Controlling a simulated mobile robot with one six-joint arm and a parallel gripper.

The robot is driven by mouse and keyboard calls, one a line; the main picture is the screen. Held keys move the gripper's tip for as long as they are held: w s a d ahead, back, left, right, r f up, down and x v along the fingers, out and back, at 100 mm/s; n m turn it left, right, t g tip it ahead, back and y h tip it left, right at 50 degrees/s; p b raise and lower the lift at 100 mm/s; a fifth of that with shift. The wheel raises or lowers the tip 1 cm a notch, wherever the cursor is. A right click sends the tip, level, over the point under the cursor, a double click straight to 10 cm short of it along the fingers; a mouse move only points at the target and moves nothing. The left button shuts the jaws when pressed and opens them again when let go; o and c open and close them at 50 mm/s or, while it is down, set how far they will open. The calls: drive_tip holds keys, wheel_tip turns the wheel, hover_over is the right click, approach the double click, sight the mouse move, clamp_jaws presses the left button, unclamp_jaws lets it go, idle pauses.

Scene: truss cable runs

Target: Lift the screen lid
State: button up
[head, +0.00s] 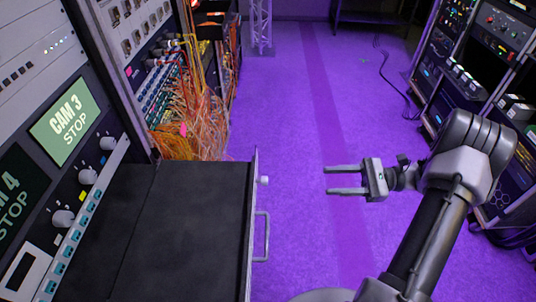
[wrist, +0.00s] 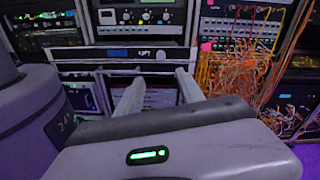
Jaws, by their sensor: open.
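The screen lid seems to be the dark flat panel (head: 195,215) on top of a drawer that stands out from the left rack; it lies flat. The drawer's front plate (head: 250,225) has a white knob and a grey bar handle (head: 264,236). In the wrist view the drawer front (wrist: 95,54) shows a label that appears to read "LIFT". My gripper (head: 328,181) is open and empty, to the right of the drawer front and apart from it, fingers pointing at it. In the wrist view my two fingers (wrist: 158,84) reach toward the front, below the label.
The left rack holds CAM 3 (head: 66,123) and CAM 4 panels with knobs. Orange cables (head: 190,125) hang behind the drawer. Another equipment rack (head: 475,65) stands at right, with a black cable (head: 395,80) on the floor.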

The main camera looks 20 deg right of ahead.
drive_tip(key=b+x, duration=0.3)
drive_tip(key=x, duration=1.4)
clamp_jaws()
idle(0.8)
